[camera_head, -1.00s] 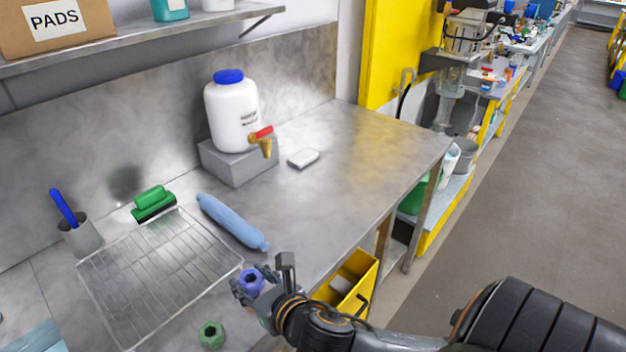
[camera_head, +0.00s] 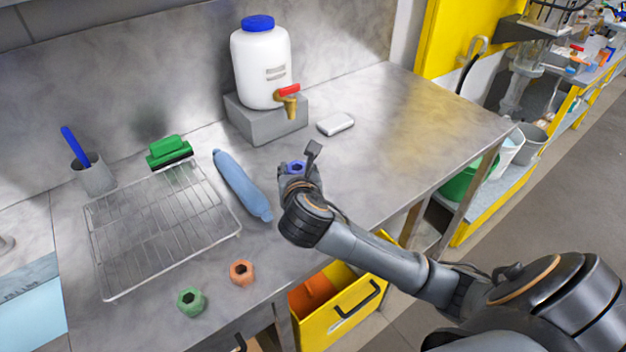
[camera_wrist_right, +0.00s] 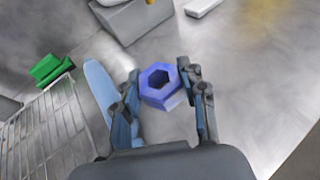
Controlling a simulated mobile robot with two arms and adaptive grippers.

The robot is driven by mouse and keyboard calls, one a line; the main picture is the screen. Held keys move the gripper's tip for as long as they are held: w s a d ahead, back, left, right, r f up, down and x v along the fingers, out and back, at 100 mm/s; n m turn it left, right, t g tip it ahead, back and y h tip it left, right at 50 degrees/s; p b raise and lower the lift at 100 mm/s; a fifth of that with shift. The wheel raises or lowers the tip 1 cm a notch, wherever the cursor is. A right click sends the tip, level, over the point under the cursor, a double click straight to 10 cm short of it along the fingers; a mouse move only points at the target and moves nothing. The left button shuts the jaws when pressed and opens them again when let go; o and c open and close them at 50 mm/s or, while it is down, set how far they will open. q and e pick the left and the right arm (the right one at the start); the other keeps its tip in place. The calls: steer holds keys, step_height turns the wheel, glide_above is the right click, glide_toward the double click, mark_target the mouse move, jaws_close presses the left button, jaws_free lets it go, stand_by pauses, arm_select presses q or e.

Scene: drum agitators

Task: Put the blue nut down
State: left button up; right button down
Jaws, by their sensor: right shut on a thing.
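The blue nut (camera_wrist_right: 160,86) is between the fingers of my right gripper (camera_wrist_right: 163,84) in the right wrist view, with its hexagonal hole facing the camera. In the head view the blue nut (camera_head: 295,167) shows partly behind the right gripper (camera_head: 298,170), which is shut on it over the steel bench (camera_head: 385,150). I cannot tell whether the nut touches the bench. A green nut (camera_head: 191,301) and an orange nut (camera_head: 242,271) lie near the bench's front edge. My left gripper is not in view.
A light blue roll (camera_head: 241,184) lies left of the right gripper, beside a wire rack (camera_head: 160,230). A white jug (camera_head: 260,65) with a tap stands behind on a grey block (camera_head: 262,122). A white bar (camera_head: 335,123) lies nearby. The bench right of the gripper is clear.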

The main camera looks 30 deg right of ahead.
steer(key=w+d+f, duration=0.1)
steer(key=f, duration=0.1)
steer(key=w+d+f, duration=0.1)
steer(key=d+f, duration=0.1)
steer(key=w+d+f, duration=0.1)
steer(key=d+f, duration=0.1)
steer(key=shift+w+d, duration=0.15)
steer(key=shift+w+d+f, duration=0.1)
steer(key=shift+d+f, duration=0.1)
steer(key=shift+f, duration=1.65)
steer(key=shift+f, duration=0.15)
steer(key=c, duration=0.7)
jaws_free()
steer(key=shift+c, duration=0.2)
